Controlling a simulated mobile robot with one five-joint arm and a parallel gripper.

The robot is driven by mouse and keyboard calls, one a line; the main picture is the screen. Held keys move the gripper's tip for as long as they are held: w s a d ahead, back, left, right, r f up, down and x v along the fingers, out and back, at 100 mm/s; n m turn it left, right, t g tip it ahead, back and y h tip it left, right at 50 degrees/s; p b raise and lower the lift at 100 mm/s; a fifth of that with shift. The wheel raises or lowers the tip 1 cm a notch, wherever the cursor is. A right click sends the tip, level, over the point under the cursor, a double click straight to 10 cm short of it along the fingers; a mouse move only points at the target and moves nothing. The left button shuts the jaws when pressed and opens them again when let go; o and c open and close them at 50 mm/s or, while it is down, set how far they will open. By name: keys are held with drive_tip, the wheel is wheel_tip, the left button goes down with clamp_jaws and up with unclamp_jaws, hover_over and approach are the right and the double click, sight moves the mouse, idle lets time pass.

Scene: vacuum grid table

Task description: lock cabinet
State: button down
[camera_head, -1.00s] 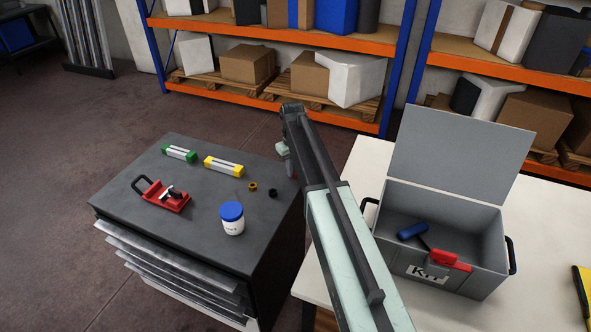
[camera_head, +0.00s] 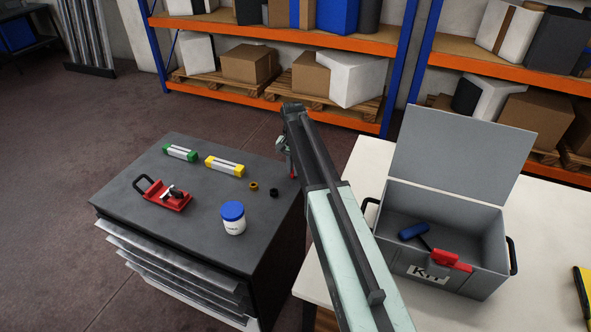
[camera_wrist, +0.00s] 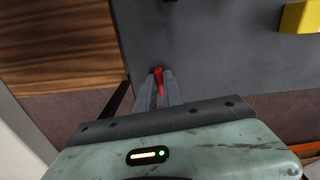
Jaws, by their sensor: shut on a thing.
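The dark grey cabinet (camera_head: 180,228) stands at the left, its front drawers (camera_head: 170,275) showing as stepped edges. My gripper (camera_head: 288,160) is beside the cabinet's right edge, mostly hidden behind my arm in the head view. In the wrist view my gripper (camera_wrist: 158,85) is shut on a small red piece (camera_wrist: 158,78), with the cabinet's grey surface (camera_wrist: 210,60) just beyond the fingertips. I cannot tell what the red piece is, or whether it touches the cabinet. No lock shows clearly.
On the cabinet top are a green block (camera_head: 180,152), a yellow block (camera_head: 225,166), a red tool (camera_head: 168,196), a blue-lidded jar (camera_head: 233,219) and two small rings (camera_head: 253,186). An open grey kit box (camera_head: 470,215) stands on the white table (camera_head: 345,195) at right.

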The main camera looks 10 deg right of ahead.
drive_tip(key=shift+w+m, duration=0.15)
drive_tip(key=shift+m, duration=0.45)
drive_tip(key=shift+d, duration=0.1)
drive_tip(key=c, duration=1.5)
unclamp_jaws()
wheel_tip(320, 180, up, 8)
drive_tip(key=p, duration=0.8)
drive_tip(key=shift+f, duration=0.1)
